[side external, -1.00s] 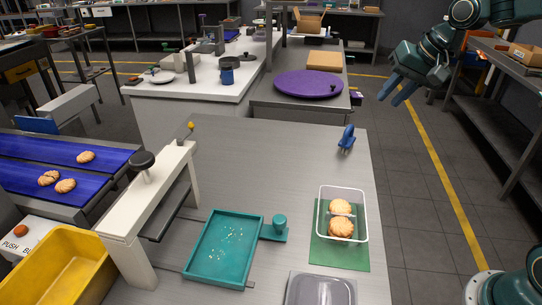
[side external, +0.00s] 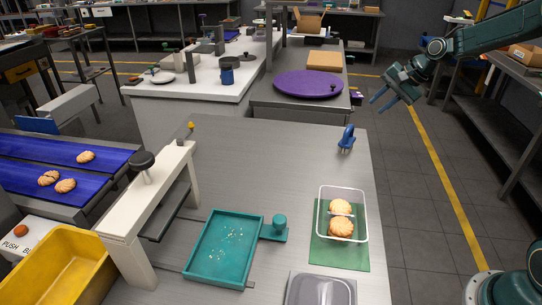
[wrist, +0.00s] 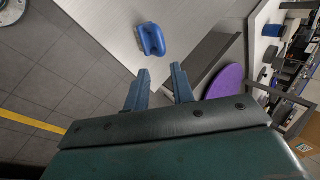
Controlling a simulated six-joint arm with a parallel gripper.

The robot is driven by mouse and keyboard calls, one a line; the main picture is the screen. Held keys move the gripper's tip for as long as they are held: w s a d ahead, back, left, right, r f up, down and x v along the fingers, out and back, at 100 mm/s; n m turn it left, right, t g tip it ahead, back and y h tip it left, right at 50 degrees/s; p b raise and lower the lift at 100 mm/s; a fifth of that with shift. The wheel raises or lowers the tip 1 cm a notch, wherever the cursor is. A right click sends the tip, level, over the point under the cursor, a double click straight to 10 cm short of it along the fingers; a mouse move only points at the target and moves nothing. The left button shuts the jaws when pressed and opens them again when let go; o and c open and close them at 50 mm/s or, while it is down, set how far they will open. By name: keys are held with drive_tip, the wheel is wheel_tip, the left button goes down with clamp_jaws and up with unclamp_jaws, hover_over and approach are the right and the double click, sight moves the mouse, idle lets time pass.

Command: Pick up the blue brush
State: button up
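The blue brush (side external: 347,137) stands alone near the far right corner of the grey metal table (side external: 262,165). In the wrist view the brush (wrist: 152,39) lies ahead of the fingertips, with its pale bristle side to the left. My gripper (side external: 382,106) is off the table's right side, above floor level, and well apart from the brush. In the wrist view my gripper (wrist: 161,72) has its two blue fingers spread, with nothing between them.
A clear container (side external: 343,190) with biscuits sits on a green mat (side external: 326,260) at the table's right. The table around the brush is clear.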

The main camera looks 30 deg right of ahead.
sight(351, 127)
drive_tip(key=shift+x, duration=4.3)
drive_tip(key=shift+a, duration=0.1)
drive_tip(key=shift+x, duration=2.6)
drive_tip(key=shift+a+r, duration=0.1)
clamp_jaws()
